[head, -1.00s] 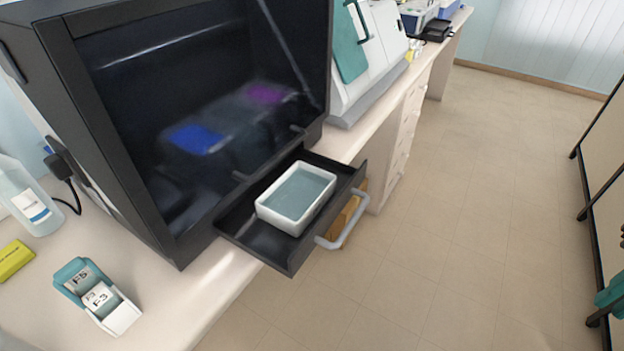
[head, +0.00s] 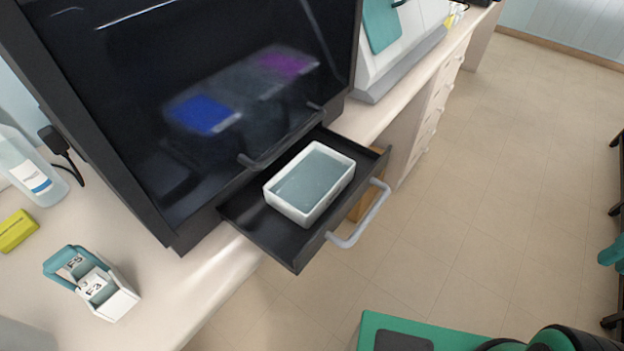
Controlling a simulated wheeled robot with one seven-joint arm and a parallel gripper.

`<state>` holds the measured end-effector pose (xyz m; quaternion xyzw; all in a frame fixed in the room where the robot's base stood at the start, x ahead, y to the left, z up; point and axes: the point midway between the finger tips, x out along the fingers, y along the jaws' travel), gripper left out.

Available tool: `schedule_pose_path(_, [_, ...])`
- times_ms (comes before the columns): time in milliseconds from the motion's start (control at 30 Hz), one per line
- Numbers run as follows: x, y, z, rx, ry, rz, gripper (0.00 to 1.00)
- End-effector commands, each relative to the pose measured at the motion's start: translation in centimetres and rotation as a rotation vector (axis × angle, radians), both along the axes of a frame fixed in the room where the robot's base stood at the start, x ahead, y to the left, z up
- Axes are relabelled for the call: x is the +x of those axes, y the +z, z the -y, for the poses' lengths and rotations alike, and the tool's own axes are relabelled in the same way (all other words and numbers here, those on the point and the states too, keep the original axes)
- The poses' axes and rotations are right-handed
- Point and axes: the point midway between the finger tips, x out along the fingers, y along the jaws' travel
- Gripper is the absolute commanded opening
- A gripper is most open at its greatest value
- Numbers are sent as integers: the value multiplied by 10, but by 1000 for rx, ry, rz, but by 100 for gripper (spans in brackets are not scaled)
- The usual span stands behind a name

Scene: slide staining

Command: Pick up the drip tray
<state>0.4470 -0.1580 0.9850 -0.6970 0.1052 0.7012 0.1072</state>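The drip tray (head: 310,184) is a white rectangular dish with a grey-blue inner surface. It sits in the open black drawer (head: 262,229) under the dark cabinet, nearer the drawer's right end. The drawer has a light grey bar handle (head: 361,217) on its front and juts out past the counter edge. My gripper is not in view. Green and black parts of my own body show at the bottom right.
The black cabinet (head: 130,125) has a dark glass front with blue and purple trays behind it. A slide holder (head: 92,283), a yellow box (head: 17,231) and a bottle (head: 35,175) stand on the counter at left.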

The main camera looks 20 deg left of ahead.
Motion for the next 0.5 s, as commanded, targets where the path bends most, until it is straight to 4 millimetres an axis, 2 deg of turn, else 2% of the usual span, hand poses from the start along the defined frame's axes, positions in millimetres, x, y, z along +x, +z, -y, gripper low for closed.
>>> schedule_pose_path(100, [35, 13, -27, -5, 312, -1, 12])
schedule_pose_path(267, [77, 30, -82, -10, 786, -1, 12])
schedule_pose_path(400, [103, 43, -141, -13, 1201, -1, 12])
schedule_pose_path(500, [114, 51, -189, -12, 1499, 0, 12])
